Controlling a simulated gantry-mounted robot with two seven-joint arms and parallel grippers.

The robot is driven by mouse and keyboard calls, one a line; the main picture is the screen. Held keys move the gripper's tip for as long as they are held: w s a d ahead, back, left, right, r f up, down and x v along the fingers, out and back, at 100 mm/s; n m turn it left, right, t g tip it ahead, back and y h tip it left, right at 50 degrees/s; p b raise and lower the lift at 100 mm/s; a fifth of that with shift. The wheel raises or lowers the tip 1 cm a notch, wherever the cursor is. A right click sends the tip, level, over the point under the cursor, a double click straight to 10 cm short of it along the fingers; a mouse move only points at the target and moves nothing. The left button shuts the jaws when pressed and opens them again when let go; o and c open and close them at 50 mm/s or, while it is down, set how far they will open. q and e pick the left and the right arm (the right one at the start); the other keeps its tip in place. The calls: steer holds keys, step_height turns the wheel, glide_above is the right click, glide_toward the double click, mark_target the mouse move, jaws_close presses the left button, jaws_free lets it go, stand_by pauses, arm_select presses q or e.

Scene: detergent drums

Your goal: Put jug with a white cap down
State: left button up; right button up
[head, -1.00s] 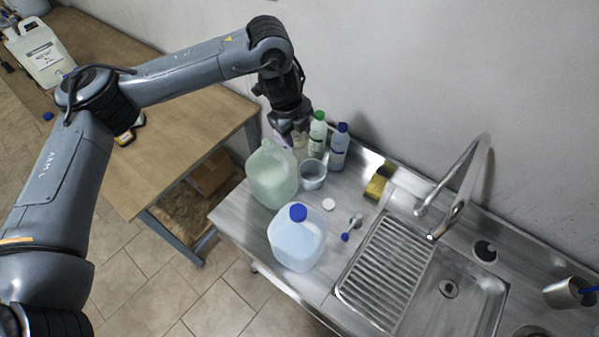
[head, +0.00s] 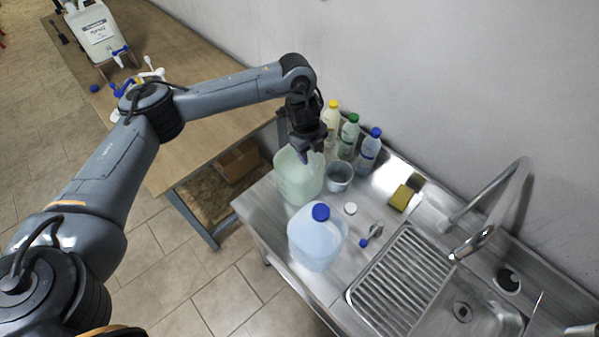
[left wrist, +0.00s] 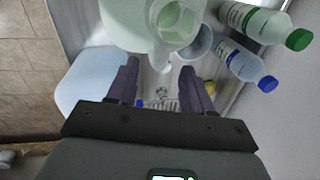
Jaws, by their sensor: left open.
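A pale green translucent jug (head: 298,183) stands upright on the steel counter. In the left wrist view the jug (left wrist: 122,22) is at the top, its round mouth (left wrist: 180,22) open with no cap on it. A loose white cap (head: 350,208) lies on the counter right of the jug. My left gripper (head: 308,156) is open at the jug's top and hides part of its neck. In the left wrist view a pale part of the jug reaches down towards the gap between my open fingers (left wrist: 159,75); I cannot tell whether they touch it. My right gripper is not in view.
A blue-capped jug (head: 318,240) stands in front. A grey cup (head: 340,177), green-capped bottle (head: 348,138), blue-capped bottle (head: 369,150) and yellow-capped bottle (head: 331,122) stand close by. The sponge (head: 401,198), faucet (head: 490,225) and ribbed drainboard (head: 400,283) lie right.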

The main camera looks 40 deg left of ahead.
mark_target(312, 157)
arm_select(q)
steer(key=shift+w+f, duration=0.15)
steer(key=shift+f, duration=1.35)
jaws_close()
